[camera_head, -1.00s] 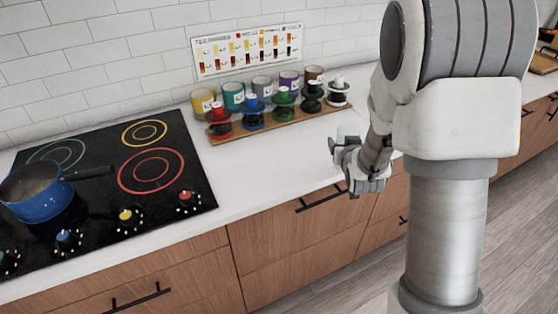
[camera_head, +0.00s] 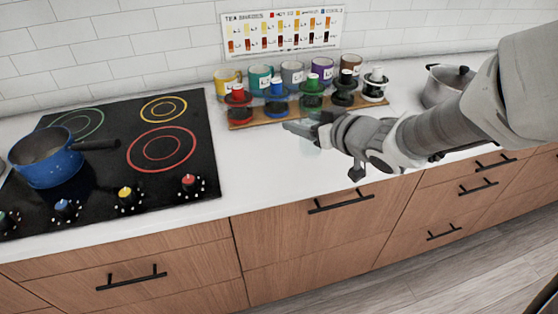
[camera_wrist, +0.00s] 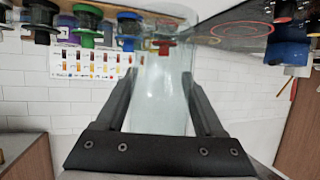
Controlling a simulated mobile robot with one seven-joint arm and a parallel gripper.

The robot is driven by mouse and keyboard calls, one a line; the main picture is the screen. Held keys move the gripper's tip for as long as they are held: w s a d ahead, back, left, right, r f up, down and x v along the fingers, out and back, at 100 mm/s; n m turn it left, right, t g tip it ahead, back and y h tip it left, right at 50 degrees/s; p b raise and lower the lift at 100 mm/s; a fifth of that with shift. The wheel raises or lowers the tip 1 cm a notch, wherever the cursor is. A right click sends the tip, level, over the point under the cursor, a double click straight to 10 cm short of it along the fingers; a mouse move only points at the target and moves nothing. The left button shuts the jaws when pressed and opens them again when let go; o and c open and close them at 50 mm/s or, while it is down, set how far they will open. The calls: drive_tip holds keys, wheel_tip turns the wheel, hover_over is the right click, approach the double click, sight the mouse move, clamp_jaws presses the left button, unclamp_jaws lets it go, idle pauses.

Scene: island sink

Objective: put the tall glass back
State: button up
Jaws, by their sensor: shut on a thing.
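The tall glass (camera_wrist: 161,98) is clear and stands between the two dark fingers of my gripper (camera_wrist: 160,82) in the wrist view. My gripper is shut on it. In the head view my gripper (camera_head: 303,129) is over the white counter, just in front of the wooden rack. The glass (camera_head: 309,143) shows only as a faint pale shape below the fingers there. I cannot tell whether its base touches the counter.
The black cooktop (camera_head: 110,180) with a blue saucepan (camera_head: 45,168) is at left. A steel pot (camera_head: 440,88) stands at right. The counter (camera_head: 265,170) between cooktop and gripper is clear.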

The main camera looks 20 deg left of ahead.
drive_tip(key=shift+n+g+y, duration=0.6)
drive_tip(key=shift+n, duration=0.1)
drive_tip(key=shift+w+a+f+b, duration=1)
drive_tip(key=shift+a+f, duration=0.65)
drive_tip(key=shift+f, duration=0.15)
drive_tip(key=shift+w+a+f+b, duration=1)
drive_tip(key=shift+a+f, duration=0.65)
drive_tip(key=shift+f, duration=0.15)
drive_tip(key=shift+w+a+f+b, duration=1)
drive_tip(key=shift+a+f, duration=0.65)
drive_tip(key=shift+f, duration=0.15)
drive_tip(key=shift+f, duration=0.1)
drive_tip(key=shift+f, duration=0.15)
drive_tip(key=o, duration=1.6)
drive_tip(key=shift+c, duration=0.2)
